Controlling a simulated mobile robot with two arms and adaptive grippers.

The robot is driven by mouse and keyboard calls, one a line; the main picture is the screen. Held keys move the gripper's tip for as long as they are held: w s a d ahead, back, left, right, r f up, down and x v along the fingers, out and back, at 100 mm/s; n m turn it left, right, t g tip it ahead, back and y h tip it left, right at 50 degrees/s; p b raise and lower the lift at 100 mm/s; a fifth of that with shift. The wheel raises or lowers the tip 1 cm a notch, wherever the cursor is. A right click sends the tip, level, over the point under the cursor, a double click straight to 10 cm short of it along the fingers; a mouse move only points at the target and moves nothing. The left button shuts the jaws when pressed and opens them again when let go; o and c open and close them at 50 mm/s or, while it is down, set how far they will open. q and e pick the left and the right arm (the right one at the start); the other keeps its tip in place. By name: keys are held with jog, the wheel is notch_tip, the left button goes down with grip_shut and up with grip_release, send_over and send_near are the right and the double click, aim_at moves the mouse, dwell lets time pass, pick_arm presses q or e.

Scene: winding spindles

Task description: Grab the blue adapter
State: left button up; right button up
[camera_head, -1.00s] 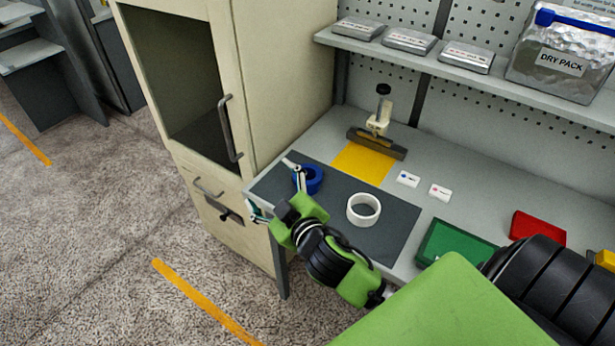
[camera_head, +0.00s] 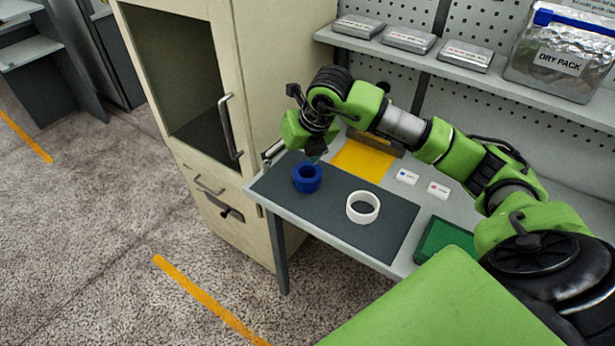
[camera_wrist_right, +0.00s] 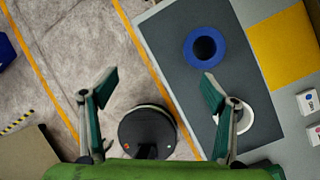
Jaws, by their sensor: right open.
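The blue adapter (camera_head: 307,183) is a round, ring-like piece with a dark hole, upright on the dark grey mat (camera_head: 350,238). It also shows near the top of the right wrist view (camera_wrist_right: 190,45). My right gripper (camera_head: 294,155) is raised at the far left side of the mat, behind the adapter in the head view. In the right wrist view its two fingers (camera_wrist_right: 160,82) are spread and empty. The adapter lies ahead of the right-hand finger, apart from it. My left gripper is not in view.
A white ring (camera_head: 362,207) stands on the mat near the adapter. A yellow sheet (camera_head: 360,164), two small labelled cards (camera_head: 407,177) and a green tray (camera_head: 447,239) lie on the bench. A tall beige cabinet (camera_head: 280,80) borders the bench's left side. The mat's front is clear.

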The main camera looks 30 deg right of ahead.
jog(key=d+m+h, duration=0.1)
jog(key=d+h, duration=0.2)
jog(key=d, duration=0.4)
jog(key=p, duration=0.2)
send_near(308, 170)
jog(key=shift+s+a, duration=0.3)
jog(key=shift+s, duration=0.2)
jog(key=shift+y, duration=0.3)
jog(key=p+x, duration=0.1)
jog(key=x, duration=0.1)
jog(key=p+x, duration=0.2)
jog(key=x, duration=0.1)
jog(key=shift+s+a, duration=0.15)
jog(key=shift+a, duration=0.1)
jog(key=shift+w+d+f, duration=0.1)
jog(key=shift+w+f, duration=0.1)
jog(key=shift+f, duration=0.35)
jog(key=c, duration=1.2)
